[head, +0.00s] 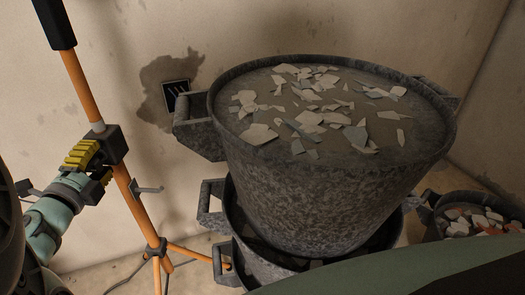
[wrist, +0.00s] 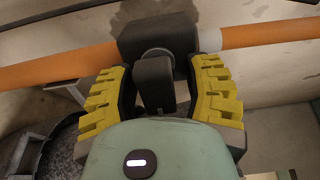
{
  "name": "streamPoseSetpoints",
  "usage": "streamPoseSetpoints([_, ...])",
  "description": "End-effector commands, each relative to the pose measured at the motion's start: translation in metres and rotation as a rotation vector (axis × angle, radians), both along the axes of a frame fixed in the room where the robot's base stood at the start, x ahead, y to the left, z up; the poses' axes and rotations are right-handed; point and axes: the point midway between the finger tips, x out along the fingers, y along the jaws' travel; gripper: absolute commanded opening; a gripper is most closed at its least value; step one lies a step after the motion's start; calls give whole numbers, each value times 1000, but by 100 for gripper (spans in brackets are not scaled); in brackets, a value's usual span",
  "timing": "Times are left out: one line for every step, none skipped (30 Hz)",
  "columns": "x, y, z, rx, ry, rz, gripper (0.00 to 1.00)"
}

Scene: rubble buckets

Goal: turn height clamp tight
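The height clamp (head: 113,144) is a dark block around the orange stand pole (head: 80,85), at the left of the head view. In the wrist view the clamp (wrist: 158,36) sits on the pole, with a dark flat knob (wrist: 154,84) pointing toward my palm. My gripper (head: 94,156) is at the clamp from the left. In the wrist view its yellow-padded fingers (wrist: 162,75) stand either side of the knob. A gap shows between the knob and the right finger; the left finger is very close, and contact there is unclear.
A large metal bucket (head: 320,195) topped with broken shards is stacked on another bucket (head: 262,262), right of the stand. Another rubble bucket (head: 430,222) stands at the right. A small hook (head: 148,189) juts from the pole. A wall with a socket (head: 176,94) is behind.

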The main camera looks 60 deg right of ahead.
Motion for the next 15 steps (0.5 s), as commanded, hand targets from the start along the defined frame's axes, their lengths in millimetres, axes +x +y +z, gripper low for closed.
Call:
streamPoseSetpoints([0,0,0,1,1,0,56])
streamPoseSetpoints([0,0,0,1,1,1,57])
streamPoseSetpoints([0,0,0,0,1,1,57])
streamPoseSetpoints([0,0,-1,0,1,1,57])
streamPoseSetpoints([0,0,-1,0,1,1,57])
streamPoseSetpoints([0,0,-1,0,1,1,57])
streamPoseSetpoints([0,0,-1,0,1,1,57])
streamPoseSetpoints([0,0,-1,1,2,1,57])
streamPoseSetpoints([0,1,-1,1,2,2,57])
streamPoseSetpoints([0,2,-1,1,2,2,57])
streamPoseSetpoints([-1,3,-1,1,2,3,57])
streamPoseSetpoints([-1,5,-1,2,2,3,57])
streamPoseSetpoints([-2,7,-1,2,2,4,57])
streamPoseSetpoints([-3,9,-2,3,3,5,57])
streamPoseSetpoints([-5,13,-2,3,3,6,57])
